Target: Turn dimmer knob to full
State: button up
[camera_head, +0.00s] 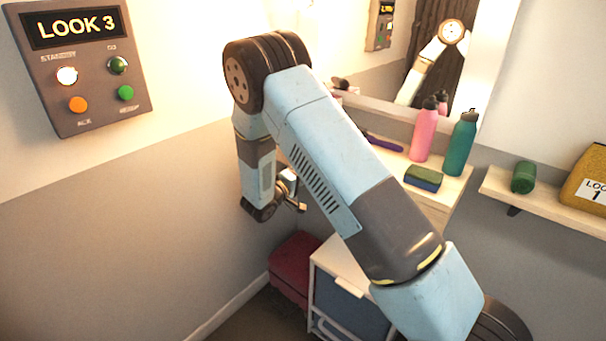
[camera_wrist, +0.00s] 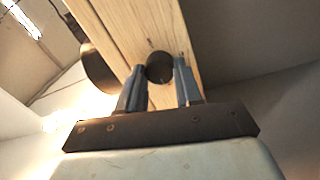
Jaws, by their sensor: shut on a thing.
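The dimmer knob (camera_wrist: 159,68) is a dark round knob on a pale wooden board in the wrist view. My gripper (camera_wrist: 160,72) has one finger on each side of it and is shut on it. Any pointer or scale mark on the knob is too small or hidden to read, so its setting cannot be told. In the head view my gripper (camera_head: 291,190) shows only in part near the wooden dresser, and my own arm hides the knob there.
A wall panel (camera_head: 80,64) reads "LOOK 3", with a bright white lamp. Pink (camera_head: 426,132) and teal (camera_head: 463,145) bottles, a green-topped sponge (camera_head: 423,178) and a purple item (camera_head: 384,142) sit on the counter below a mirror. A maroon case (camera_head: 295,262) stands on the floor.

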jog(key=shift+a, duration=0.15)
jog(key=o, duration=1)
jog(key=shift+o, duration=0.2)
jog(key=shift+s, duration=0.1)
jog(key=v, duration=1.3)
jog(key=shift+s+a, duration=0.2)
jog(key=shift+a, duration=0.05)
